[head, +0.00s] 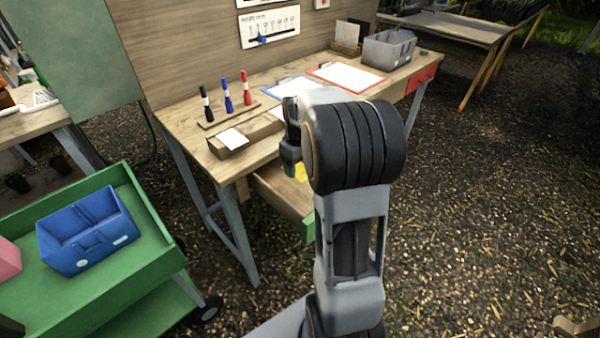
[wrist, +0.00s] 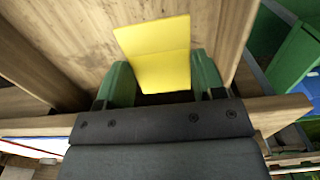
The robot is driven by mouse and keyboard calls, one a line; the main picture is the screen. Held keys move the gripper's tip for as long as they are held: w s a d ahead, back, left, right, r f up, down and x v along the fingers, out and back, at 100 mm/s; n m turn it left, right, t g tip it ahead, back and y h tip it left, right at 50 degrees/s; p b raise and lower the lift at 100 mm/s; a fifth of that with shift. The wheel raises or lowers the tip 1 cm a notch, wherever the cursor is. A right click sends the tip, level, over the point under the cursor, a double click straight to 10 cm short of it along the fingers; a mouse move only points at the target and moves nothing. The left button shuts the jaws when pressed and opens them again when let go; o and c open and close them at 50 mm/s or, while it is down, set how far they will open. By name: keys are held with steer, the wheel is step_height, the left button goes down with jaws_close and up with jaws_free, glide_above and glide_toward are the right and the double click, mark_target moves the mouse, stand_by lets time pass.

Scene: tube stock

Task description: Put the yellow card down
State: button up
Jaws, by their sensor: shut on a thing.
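The yellow card (wrist: 157,55) is a flat yellow piece with a crease across its middle. In the wrist view it stands between the two green fingers of my gripper (wrist: 158,88), which is shut on it. Wooden surfaces lie behind the card. The gripper and card are at the open wooden drawer (head: 275,190) under the bench's front edge. I cannot tell whether the card touches the drawer.
The wooden bench (head: 190,125) holds several markers, a white card stack (head: 232,138), clipboards (head: 347,76) and a grey bin (head: 388,50). A green cart (head: 130,255) with a blue caddy (head: 85,232) stands at the left.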

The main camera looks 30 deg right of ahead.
mark_target(301, 167)
steer(key=w+d+f, duration=0.1)
steer(key=f, duration=0.1)
steer(key=w+d+f, duration=0.1)
steer(key=w+f, duration=0.1)
steer(key=w+d+f, duration=0.1)
steer(key=f, duration=0.1)
steer(key=shift+w+d+f+b, duration=0.15)
steer(key=shift+w+d+b, duration=0.1)
steer(key=shift+d+b, duration=0.1)
steer(key=shift+w+f, duration=0.1)
steer(key=shift+f, duration=1.45)
steer(key=shift+f, duration=0.1)
steer(key=shift+f+b, duration=0.1)
steer(key=shift+b, duration=0.2)
steer(key=o, duration=0.9)
